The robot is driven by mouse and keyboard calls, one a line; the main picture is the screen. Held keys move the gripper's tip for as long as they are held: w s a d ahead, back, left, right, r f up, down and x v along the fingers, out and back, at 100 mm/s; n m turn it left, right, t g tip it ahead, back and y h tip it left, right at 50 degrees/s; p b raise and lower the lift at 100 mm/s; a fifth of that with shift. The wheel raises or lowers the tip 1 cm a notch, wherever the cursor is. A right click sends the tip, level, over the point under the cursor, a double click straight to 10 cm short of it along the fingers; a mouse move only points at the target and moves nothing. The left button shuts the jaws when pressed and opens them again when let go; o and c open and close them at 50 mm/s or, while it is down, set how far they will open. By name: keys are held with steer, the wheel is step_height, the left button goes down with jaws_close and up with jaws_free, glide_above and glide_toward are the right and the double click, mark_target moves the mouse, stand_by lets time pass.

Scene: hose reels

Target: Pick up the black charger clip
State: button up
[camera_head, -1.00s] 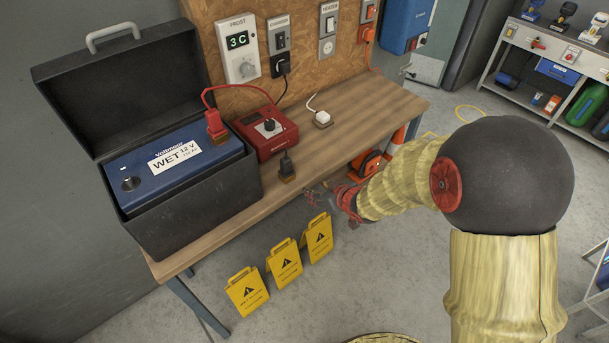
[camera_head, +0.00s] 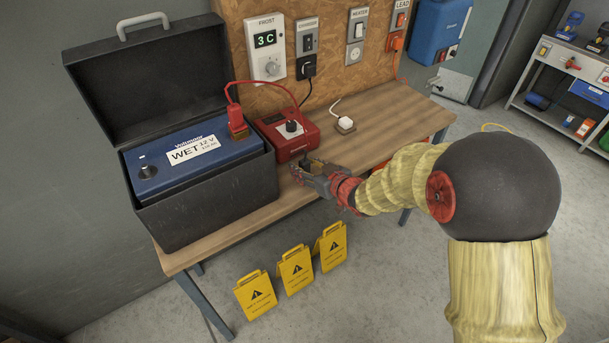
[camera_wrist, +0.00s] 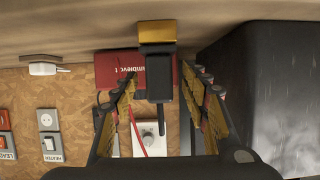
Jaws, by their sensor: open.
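The black charger clip (camera_head: 313,162) stands on the workbench in front of the red charger (camera_head: 287,136), partly hidden by my gripper (camera_head: 306,175). In the wrist view the clip (camera_wrist: 158,78) shows its black body and a brass-coloured end (camera_wrist: 157,34) near the bench top. My gripper (camera_wrist: 161,84) is open in that view, one finger on each side of the clip's body, with a gap visible on both sides. The clip is not held. The red charger (camera_wrist: 112,70) shows behind the clip there.
A black battery box (camera_head: 215,190) with a blue battery stands left of the charger, close beside my gripper. A red clip (camera_head: 236,122) sits on the battery. A white plug (camera_head: 345,123) lies to the right. Yellow warning signs (camera_head: 295,270) stand below the bench front.

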steer(key=shift+w+a+f, duration=0.15)
steer(key=shift+w+a, duration=0.05)
steer(key=shift+w, duration=0.2)
steer(key=shift+c, duration=0.9)
jaws_close()
